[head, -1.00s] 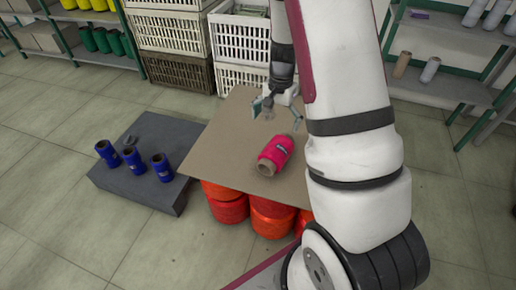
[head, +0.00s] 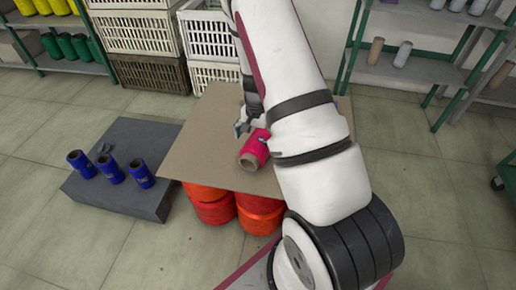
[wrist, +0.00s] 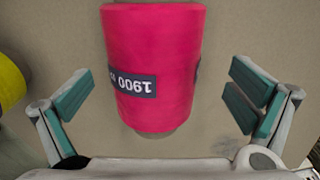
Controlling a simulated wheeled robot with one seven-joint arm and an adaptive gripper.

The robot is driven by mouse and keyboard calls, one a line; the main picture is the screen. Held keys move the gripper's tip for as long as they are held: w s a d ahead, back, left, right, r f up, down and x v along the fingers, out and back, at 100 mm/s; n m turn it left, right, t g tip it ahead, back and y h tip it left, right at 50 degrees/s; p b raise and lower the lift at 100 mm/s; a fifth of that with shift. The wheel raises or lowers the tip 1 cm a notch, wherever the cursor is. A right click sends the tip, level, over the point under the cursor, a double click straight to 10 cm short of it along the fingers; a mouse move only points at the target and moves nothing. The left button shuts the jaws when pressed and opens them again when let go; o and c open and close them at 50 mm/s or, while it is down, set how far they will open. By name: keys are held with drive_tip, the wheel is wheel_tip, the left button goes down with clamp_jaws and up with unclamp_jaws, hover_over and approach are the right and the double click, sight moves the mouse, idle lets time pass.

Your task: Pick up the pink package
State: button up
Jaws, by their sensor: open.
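The pink package (head: 256,148) is a pink wound bobbin with a dark label, lying on its side on the brown board (head: 205,140). My arm covers part of it in the head view. In the wrist view the pink package (wrist: 155,65) fills the upper middle, its label upside down. My gripper (wrist: 160,105) is open, with one teal-padded finger to the left of the package and one to the right. Gaps show between both fingers and the package. In the head view my gripper (head: 243,127) is just beyond the package, partly hidden by my arm.
Orange-red bobbins (head: 260,213) stand under the board. A grey platform (head: 125,185) at left carries blue bobbins (head: 110,168). White crates (head: 135,33) stand behind, and shelves (head: 420,70) are at back right. Something yellow (wrist: 10,82) shows at the left edge of the wrist view.

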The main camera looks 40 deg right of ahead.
drive_tip(key=f, duration=0.1)
drive_tip(key=f+b, duration=0.1)
drive_tip(key=f, duration=0.3)
drive_tip(key=shift+s+d, duration=0.15)
drive_tip(key=shift+s, duration=0.1)
drive_tip(key=shift+r, duration=0.1)
drive_tip(key=c, duration=1.5)
